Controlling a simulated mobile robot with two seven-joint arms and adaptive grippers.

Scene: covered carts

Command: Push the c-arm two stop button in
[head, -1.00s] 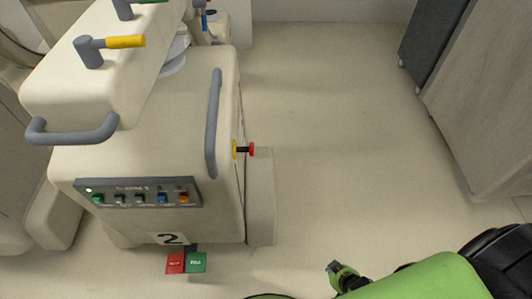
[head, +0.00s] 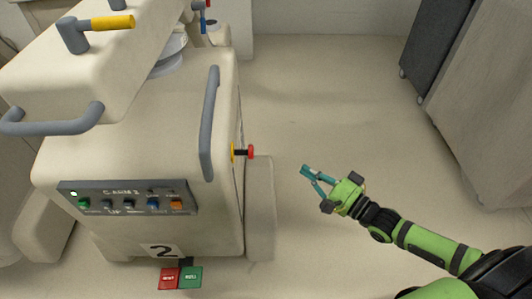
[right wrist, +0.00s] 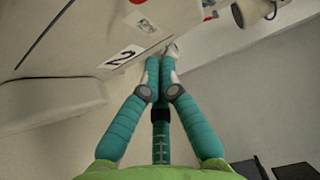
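The c-arm two cart (head: 150,215) is a cream body on the left, with a "2" label at its lower front; the label also shows in the right wrist view (right wrist: 122,57). The stop button (head: 250,152) is a red cap on a dark stem with a yellow collar, sticking out of the cart's right side. My right gripper (head: 307,170) is to the right of the button and apart from it. Its teal fingers come together at the tips in the right wrist view (right wrist: 160,62), with nothing between them. My left gripper is out of view.
A front panel (head: 128,198) carries several coloured buttons. Red and green pedals (head: 181,277) lie at the cart's foot. A grey handle (head: 209,120) stands above the button's side. The floor between is clear.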

